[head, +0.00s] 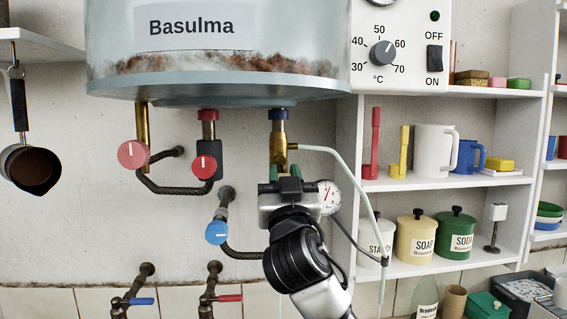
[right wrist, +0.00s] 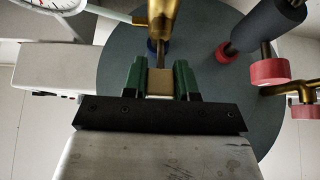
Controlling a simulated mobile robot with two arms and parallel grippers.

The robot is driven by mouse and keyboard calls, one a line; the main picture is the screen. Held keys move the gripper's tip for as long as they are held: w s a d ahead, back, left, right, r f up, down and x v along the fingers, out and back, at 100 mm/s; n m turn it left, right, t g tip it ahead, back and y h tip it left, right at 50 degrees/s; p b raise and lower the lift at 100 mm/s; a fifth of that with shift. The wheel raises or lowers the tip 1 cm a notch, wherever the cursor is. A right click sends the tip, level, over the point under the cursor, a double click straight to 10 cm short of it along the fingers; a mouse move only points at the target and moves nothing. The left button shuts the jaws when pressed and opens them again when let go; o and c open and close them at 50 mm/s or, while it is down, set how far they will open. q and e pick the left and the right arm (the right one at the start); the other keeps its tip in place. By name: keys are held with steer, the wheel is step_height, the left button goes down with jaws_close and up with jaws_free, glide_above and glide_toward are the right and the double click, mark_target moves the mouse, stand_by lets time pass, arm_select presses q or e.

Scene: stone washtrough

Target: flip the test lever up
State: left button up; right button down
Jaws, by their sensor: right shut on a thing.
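The brass valve (head: 278,145) hangs under the boiler's right side, below a blue collar (head: 278,114). My right gripper (head: 284,178) is just below it, reaching up from the lower right. In the right wrist view, its green fingers (right wrist: 160,76) are shut on the test lever (right wrist: 160,86), a small tan-brass block on a thin stem below the brass valve body (right wrist: 163,22). In the head view the lever is mostly hidden by the gripper, so its exact tilt cannot be told. My left gripper is not in view.
A pressure gauge (head: 328,197) sits close to the right of my gripper. A pale thin tube (head: 345,170) runs from the valve down right. Red knobs (head: 133,154) and a blue knob (head: 216,233) are to the left. Shelves (head: 440,183) with mugs and tins stand right.

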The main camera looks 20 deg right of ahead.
step_height(320, 180, up, 2)
steer(key=g+p, duration=0.3)
steer(key=p, duration=0.3)
steer(key=shift+s+r+y, duration=0.1)
steer(key=shift+s+y, duration=0.05)
steer(key=shift+y, duration=0.15)
steer(key=shift+g+p, duration=0.7)
steer(key=shift+p, duration=0.2)
steer(key=c, duration=0.9)
jaws_free()
steer(key=b+v, duration=0.3)
steer(key=v, duration=0.8)
